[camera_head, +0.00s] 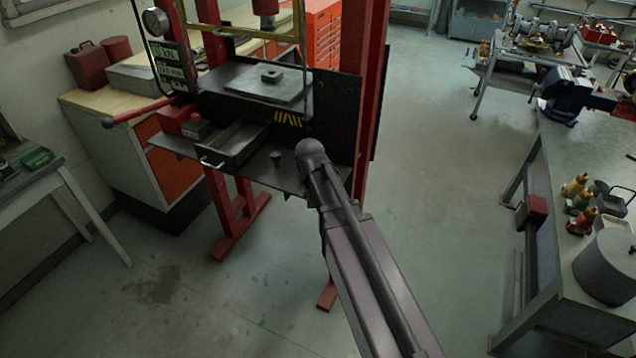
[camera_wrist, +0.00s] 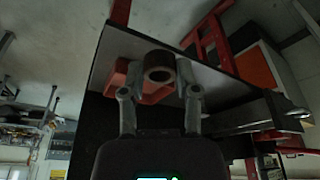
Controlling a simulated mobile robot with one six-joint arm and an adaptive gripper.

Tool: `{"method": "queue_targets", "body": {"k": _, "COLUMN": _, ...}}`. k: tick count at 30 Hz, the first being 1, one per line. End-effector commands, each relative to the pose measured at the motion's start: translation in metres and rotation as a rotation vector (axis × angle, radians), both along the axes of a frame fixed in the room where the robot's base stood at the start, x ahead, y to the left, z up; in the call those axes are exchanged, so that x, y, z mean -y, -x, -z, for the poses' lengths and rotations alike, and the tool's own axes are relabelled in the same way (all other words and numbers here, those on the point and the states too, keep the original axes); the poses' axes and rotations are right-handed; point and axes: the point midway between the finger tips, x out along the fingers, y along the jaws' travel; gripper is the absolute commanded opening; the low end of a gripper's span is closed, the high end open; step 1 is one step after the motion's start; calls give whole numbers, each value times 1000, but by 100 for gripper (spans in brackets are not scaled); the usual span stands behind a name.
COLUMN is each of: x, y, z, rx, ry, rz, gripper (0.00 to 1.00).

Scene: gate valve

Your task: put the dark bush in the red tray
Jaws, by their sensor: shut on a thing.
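In the wrist view, my gripper (camera_wrist: 159,76) is shut on the dark bush (camera_wrist: 159,67), a short dark brown ring with a round hole facing the camera. One finger presses on each side of it. The red tray (camera_wrist: 121,76) shows behind the bush and fingers, on the press's shelf near its edge. The bush lines up with the tray in this view; I cannot tell its height above the tray or whether they touch. In the head view my arm hides the gripper, bush and tray.
The press's dark shelf (camera_head: 262,179) holds an open dark drawer (camera_head: 232,146), a red box (camera_head: 195,127) and a small dark piece (camera_head: 277,157). Red press columns (camera_head: 366,90) rise close behind my arm. A workbench (camera_head: 570,170) stands at the right, with clear floor between.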

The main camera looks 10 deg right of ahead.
Motion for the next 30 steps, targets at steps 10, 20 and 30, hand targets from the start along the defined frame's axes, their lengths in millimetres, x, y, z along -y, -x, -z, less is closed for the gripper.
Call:
{"method": "queue_targets", "body": {"k": 10, "x": -6, "y": 18, "z": 4, "rx": 0, "ry": 0, "rz": 0, "gripper": 0}}
{"method": "queue_targets", "body": {"k": 20, "x": -3, "y": 7, "z": 5, "rx": 0, "ry": 0, "rz": -1, "gripper": 0}}
{"method": "queue_targets", "body": {"k": 30, "x": 17, "y": -46, "z": 11, "rx": 0, "ry": 0, "rz": 0, "gripper": 0}}
